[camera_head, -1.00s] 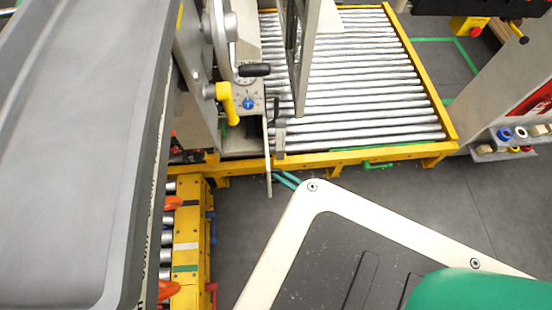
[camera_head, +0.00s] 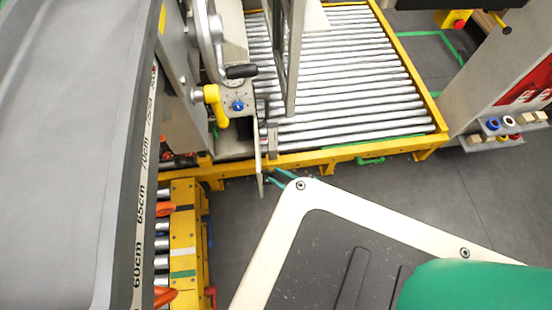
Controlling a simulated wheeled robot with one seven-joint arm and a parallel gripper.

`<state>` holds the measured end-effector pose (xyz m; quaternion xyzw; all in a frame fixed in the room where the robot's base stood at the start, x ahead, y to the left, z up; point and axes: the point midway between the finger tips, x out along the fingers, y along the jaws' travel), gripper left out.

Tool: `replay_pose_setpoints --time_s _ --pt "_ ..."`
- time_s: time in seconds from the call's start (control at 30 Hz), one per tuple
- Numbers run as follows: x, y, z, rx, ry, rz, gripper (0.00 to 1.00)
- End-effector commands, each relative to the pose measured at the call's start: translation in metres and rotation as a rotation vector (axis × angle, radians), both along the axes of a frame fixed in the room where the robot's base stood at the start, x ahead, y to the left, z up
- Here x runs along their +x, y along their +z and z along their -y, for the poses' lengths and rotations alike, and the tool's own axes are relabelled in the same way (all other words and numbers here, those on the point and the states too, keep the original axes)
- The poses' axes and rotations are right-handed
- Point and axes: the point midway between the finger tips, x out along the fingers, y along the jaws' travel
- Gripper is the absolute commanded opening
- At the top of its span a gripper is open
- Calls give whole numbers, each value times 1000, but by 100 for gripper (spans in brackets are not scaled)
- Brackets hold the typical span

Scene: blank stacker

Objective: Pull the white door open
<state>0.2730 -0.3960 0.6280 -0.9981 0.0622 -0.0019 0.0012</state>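A thin pale panel (camera_head: 259,160), perhaps the white door, shows nearly edge-on in the head view, left of centre. It hangs at the front of the grey machine, by the near left corner of the roller conveyor (camera_head: 340,85). A small grey part, possibly its handle, sits beside it on the right. Whether the panel is closed or ajar I cannot tell.
A yellow conveyor frame (camera_head: 300,160) runs beside the panel. A yellow handle (camera_head: 217,106) and blue knob (camera_head: 238,106) are on the machine. A grey cabinet (camera_head: 500,70) stands at right. Grey floor (camera_head: 400,185) is free in front of the conveyor. My base fills the lower right.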

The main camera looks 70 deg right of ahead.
Motion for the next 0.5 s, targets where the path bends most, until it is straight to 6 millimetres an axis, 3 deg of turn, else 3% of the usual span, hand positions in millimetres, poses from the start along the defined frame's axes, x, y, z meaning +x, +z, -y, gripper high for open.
replay_pose_setpoints --time_s 0.3,0.5 --pt "-60 -1 -6 0 -3 -2 29" --pt "-87 0 -10 0 -4 -1 29"
